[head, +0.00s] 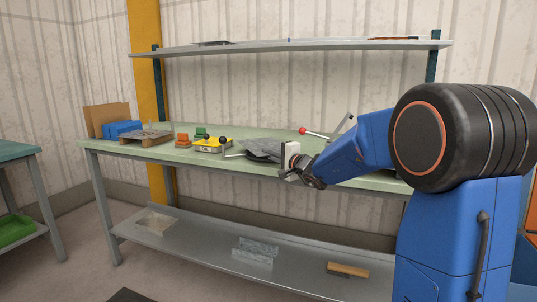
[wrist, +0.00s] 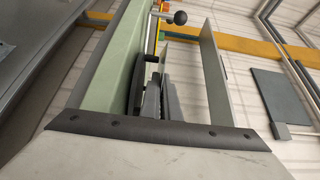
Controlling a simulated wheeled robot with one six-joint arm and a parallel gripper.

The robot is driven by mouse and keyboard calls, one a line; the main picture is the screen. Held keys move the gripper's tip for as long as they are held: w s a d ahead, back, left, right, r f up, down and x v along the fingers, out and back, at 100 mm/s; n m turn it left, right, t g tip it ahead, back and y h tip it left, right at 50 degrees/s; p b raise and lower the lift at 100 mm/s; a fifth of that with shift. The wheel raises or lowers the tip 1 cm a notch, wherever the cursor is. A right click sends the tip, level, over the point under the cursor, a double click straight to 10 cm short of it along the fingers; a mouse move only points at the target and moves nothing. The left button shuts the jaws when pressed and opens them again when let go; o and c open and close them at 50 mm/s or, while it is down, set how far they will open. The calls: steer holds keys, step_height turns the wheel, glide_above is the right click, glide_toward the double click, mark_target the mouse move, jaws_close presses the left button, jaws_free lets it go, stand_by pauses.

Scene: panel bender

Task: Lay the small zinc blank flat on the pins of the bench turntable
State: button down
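The zinc blank is not clearly identifiable; flat grey sheets (head: 150,133) lie on a small pallet on the bench's left part. Dark grey flat pieces (head: 262,149) lie near the bench's middle; I cannot tell whether they are the turntable, and no pins show. My gripper (head: 293,165) is just right of them in the head view, near the bench's front edge. In the wrist view, grey plates (wrist: 168,100) and a longer upright-looking pale plate (wrist: 213,75) show beyond a bolted dark edge. I cannot tell whether any is held, and the finger opening is hidden.
The green bench (head: 120,147) also carries a blue box (head: 122,128), a yellow fixture (head: 213,147) with black knobs, and a red-knobbed lever (head: 303,130). A shelf (head: 300,46) hangs above. The lower shelf (head: 205,248) holds flat pieces and a wooden block (head: 347,270).

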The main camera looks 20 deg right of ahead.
steer(key=shift+f, duration=0.15)
steer(key=c, duration=2)
jaws_free()
